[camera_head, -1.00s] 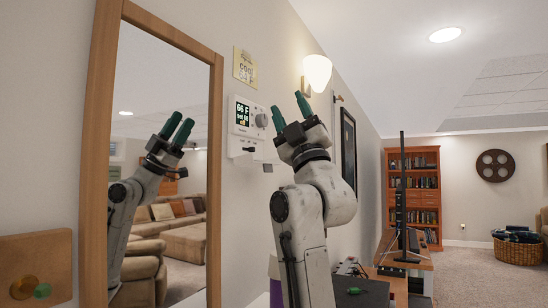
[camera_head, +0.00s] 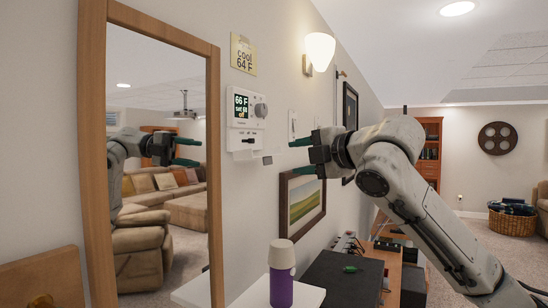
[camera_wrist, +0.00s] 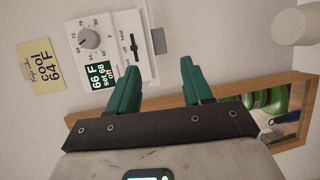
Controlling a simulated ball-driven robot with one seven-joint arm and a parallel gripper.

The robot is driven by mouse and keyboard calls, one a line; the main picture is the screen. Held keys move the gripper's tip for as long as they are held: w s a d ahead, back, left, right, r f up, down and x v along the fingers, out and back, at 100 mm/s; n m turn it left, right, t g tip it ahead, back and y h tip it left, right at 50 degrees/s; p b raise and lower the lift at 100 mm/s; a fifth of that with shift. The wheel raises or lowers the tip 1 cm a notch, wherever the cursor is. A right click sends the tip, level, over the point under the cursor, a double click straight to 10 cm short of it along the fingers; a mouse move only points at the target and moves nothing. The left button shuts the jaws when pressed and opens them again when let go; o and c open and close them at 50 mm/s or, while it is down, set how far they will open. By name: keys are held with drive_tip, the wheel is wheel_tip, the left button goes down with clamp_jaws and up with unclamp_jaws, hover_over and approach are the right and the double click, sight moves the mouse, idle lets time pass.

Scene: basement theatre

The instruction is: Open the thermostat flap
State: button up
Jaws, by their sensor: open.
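The white thermostat (camera_head: 246,120) is on the wall right of the mirror, its display reading 66 F, set 68, off. It has a round dial (camera_head: 261,110) and, lower down, a black slider (camera_head: 247,140). In the wrist view the thermostat (camera_wrist: 112,38) appears turned sideways, just beyond my fingertips. A pale strip shows along its lower edge (camera_head: 243,155); I cannot tell whether this is the flap or how far it is open. My gripper (camera_head: 293,156) is open and empty, its green fingers pointing left towards the wall, apart from the thermostat. It also shows in the wrist view (camera_wrist: 160,72).
A wood-framed mirror (camera_head: 96,150) stands left of the thermostat. A yellow note (camera_head: 243,55) reads cool 64 F. A wall lamp (camera_head: 319,50) and a landscape picture (camera_head: 302,200) are to the right. A purple bottle (camera_head: 281,285) stands below.

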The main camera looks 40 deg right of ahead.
sight(268, 161)
drive_tip(key=w, duration=0.3)
drive_tip(key=w+f+p, duration=0.1)
drive_tip(key=w, duration=0.5)
drive_tip(key=shift+w+d+f+p, duration=0.2)
drive_tip(key=shift+w+d+p, duration=0.05)
drive_tip(key=shift+w+p, duration=0.1)
drive_tip(key=shift+c, duration=0.2)
clamp_jaws()
